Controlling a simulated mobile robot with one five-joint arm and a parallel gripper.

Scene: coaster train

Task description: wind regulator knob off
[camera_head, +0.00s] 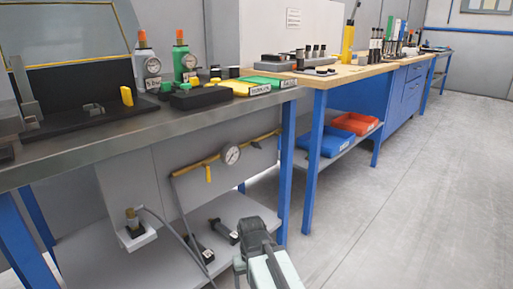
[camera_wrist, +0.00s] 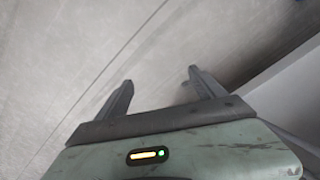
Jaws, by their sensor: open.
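Below the bench, a small brass-and-black fitting (camera_head: 132,219) sits on a white bracket (camera_head: 138,238), with a grey hose nearby. I cannot tell which of these is the task's regulator. My gripper (camera_head: 254,247) is low at the bottom middle, right of the bracket and apart from all of them. In the wrist view my gripper (camera_wrist: 160,78) is open and empty, over bare floor.
Black cylinders (camera_head: 223,231) lie on the lower shelf (camera_head: 90,252). Blue bench legs (camera_head: 287,165) stand near my arm. The floor (camera_head: 400,215) at right is clear.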

